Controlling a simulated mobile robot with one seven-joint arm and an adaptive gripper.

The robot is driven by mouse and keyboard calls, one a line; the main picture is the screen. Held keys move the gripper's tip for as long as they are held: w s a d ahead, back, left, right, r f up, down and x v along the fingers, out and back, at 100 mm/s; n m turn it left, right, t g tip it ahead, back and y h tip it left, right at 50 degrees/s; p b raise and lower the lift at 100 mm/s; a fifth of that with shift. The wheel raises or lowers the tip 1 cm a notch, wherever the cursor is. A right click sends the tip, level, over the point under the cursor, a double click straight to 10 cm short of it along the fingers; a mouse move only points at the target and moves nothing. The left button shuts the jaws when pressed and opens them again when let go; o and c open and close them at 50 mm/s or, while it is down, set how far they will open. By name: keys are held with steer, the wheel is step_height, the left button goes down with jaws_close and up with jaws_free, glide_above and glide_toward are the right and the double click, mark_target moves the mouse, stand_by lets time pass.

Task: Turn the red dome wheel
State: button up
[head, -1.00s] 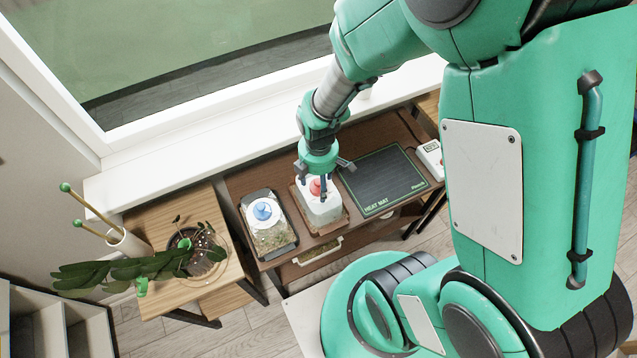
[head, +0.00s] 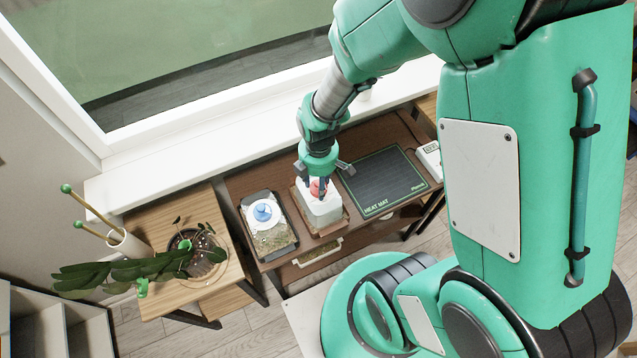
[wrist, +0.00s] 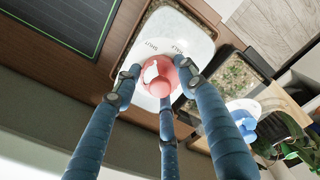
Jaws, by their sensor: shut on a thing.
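The red dome wheel (wrist: 160,76) sits on top of a white dome lid in the wrist view, with a white mark on it and printed lettering on the lid around it. In the head view the red wheel (head: 318,187) shows just under my gripper, on the white dome (head: 322,208). My gripper (wrist: 160,88) has its blue fingers closed around the wheel from several sides. The fingers hide part of the wheel's edge. The dome stands on a brown-edged tray on the dark wooden table.
A second tray with a white lid and blue wheel (head: 263,212) stands just left of it. A black heat mat (head: 383,181) lies to the right, with a white controller (head: 430,157) beyond. A potted plant (head: 200,250) stands on the lighter table at left. The white window sill (head: 200,150) runs behind.

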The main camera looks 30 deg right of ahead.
steer(key=m+p, duration=0.2)
steer(key=m, duration=0.3)
steer(key=shift+r, duration=0.1)
steer(key=m+p, duration=0.2)
steer(key=m, duration=0.2)
steer(key=shift+m, duration=0.3)
steer(key=m+p, duration=0.2)
steer(key=m, duration=0.3)
steer(key=shift+m+p, duration=0.5)
steer(key=shift+m, duration=1.9)
steer(key=o, duration=1.2)
steer(key=shift+c, duration=0.2)
